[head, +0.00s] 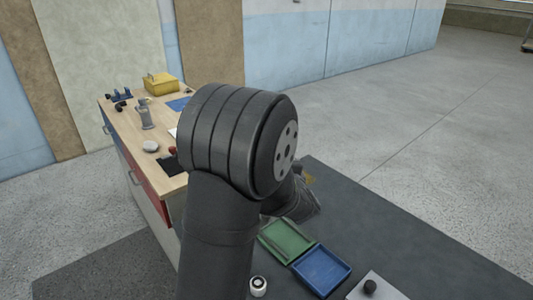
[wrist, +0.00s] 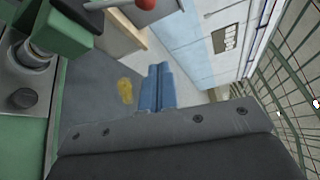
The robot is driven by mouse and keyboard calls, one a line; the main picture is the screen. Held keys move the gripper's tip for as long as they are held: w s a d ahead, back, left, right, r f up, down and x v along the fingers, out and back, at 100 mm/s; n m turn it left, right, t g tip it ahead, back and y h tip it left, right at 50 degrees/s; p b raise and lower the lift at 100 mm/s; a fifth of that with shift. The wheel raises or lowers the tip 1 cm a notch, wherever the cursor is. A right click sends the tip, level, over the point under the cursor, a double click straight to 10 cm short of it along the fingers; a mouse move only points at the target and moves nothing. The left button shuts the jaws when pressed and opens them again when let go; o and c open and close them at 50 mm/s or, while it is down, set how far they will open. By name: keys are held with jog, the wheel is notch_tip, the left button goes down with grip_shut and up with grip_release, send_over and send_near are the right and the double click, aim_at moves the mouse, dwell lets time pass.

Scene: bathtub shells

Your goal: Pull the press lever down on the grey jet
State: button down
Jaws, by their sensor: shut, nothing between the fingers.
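In the wrist view, my gripper (wrist: 157,72) is shut, its two blue fingers together with nothing between them. A red ball knob (wrist: 146,4) on a thin rod, which looks like the press lever, shows at the top edge, apart from my fingertips. A green machine body (wrist: 62,28) stands at the left, with a pale round part (wrist: 36,53) under it on a grey plate (wrist: 18,88). I cannot tell whether that round part is the grey jet. In the head view, my arm covers the middle, and neither the lever nor my fingertips can be made out.
A wooden bench (head: 128,135) with a yellow box (head: 161,83) and small items stands at the left. A green tray (head: 287,241) and a blue tray (head: 321,271) lie on the dark surface. A wire mesh (wrist: 280,70) shows at the right of the wrist view.

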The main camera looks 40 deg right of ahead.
jog(key=w+d, duration=0.1)
jog(key=w, duration=0.8)
jog(key=shift+w+f, duration=0.15)
jog(key=shift+w, duration=0.05)
jog(key=shift+a+r+n, duration=0.2)
jog(key=shift+a+n, duration=0.1)
dwell(0.5)
jog(key=shift+a+r+n+t+h, duration=0.25)
jog(key=shift+a+n+t, duration=0.15)
jog(key=shift+a+n, duration=0.1)
jog(key=shift+a+r+n+t+h, duration=0.15)
jog(key=shift+a+n+t+h, duration=0.1)
jog(key=shift+a+n+t, duration=0.2)
jog(key=a+n+t, duration=0.1)
jog(key=n, duration=0.1)
jog(key=a+n+t, duration=0.1)
jog(key=a+n, duration=0.1)
jog(key=shift+a+r+n, duration=0.15)
jog(key=shift+r+n, duration=0.05)
jog(key=shift+n, duration=0.05)
jog(key=shift+a+n+t, duration=0.35)
jog(key=shift+a+n, duration=0.15)
jog(key=shift+n, duration=0.1)
jog(key=shift+a+f, duration=0.1)
jog(key=shift+a, duration=0.45)
jog(key=shift+a+f, duration=0.1)
